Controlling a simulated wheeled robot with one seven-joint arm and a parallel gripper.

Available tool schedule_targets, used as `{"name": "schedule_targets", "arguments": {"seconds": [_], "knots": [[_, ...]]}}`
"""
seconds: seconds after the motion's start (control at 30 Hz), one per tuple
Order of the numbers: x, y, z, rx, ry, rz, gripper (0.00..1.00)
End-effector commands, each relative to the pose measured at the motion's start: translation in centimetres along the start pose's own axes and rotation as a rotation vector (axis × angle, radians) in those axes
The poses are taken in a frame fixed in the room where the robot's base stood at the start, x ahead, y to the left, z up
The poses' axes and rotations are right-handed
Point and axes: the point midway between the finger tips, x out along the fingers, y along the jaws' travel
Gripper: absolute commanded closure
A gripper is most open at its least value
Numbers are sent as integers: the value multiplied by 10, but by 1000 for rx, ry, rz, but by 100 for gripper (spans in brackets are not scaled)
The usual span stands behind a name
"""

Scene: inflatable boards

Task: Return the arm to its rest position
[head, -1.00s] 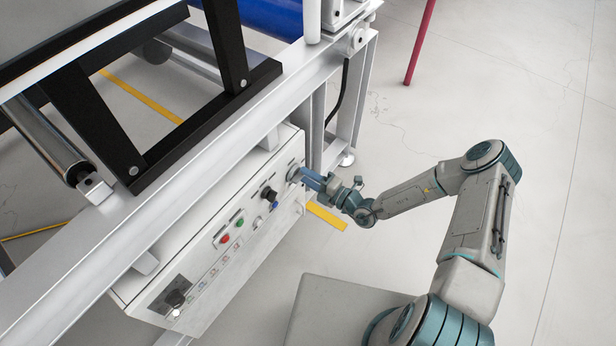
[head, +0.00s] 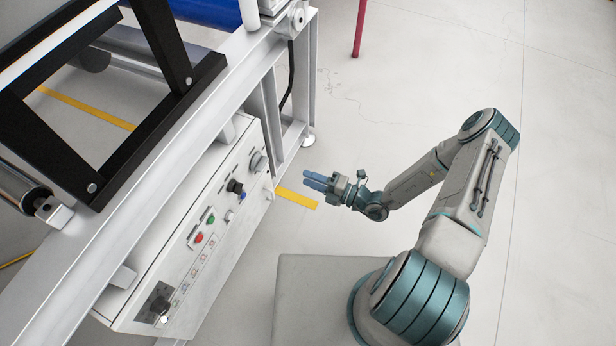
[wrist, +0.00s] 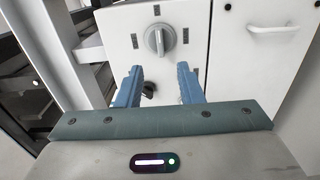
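My gripper (head: 316,181) is off to the right of the white control panel (head: 205,285), apart from it and over bare floor, with its blue fingers pointing at the panel. In the wrist view the two fingers (wrist: 157,88) stand apart with nothing between them, so it is open and empty. Beyond the fingertips is a grey rotary knob (wrist: 159,39) on the panel; in the head view this knob (head: 259,161) sits at the panel's far right end. My arm is bent at a raised elbow to the right of the panel.
The panel hangs under the machine's white frame (head: 150,190). It carries a black knob (head: 236,187), a red button (head: 198,237) and a green button (head: 211,219). A red post (head: 359,28) stands at the back. The floor (head: 420,90) behind and right of my arm is clear.

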Motion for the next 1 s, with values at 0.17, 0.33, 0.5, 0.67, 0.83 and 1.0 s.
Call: {"name": "schedule_targets", "arguments": {"seconds": [0.17, 0.33, 0.5, 0.67, 0.83, 1.0], "knots": [[0, 0, 0, 0, 0, 0, 66], [0, 0, 0, 0, 0, 0, 66], [-1, 11, 0, -45, 29, -7, 66], [-6, 52, -1, -240, 155, -32, 66], [-17, 107, -9, -526, 350, -58, 66], [-30, 158, -17, -805, 545, -72, 66]]}}
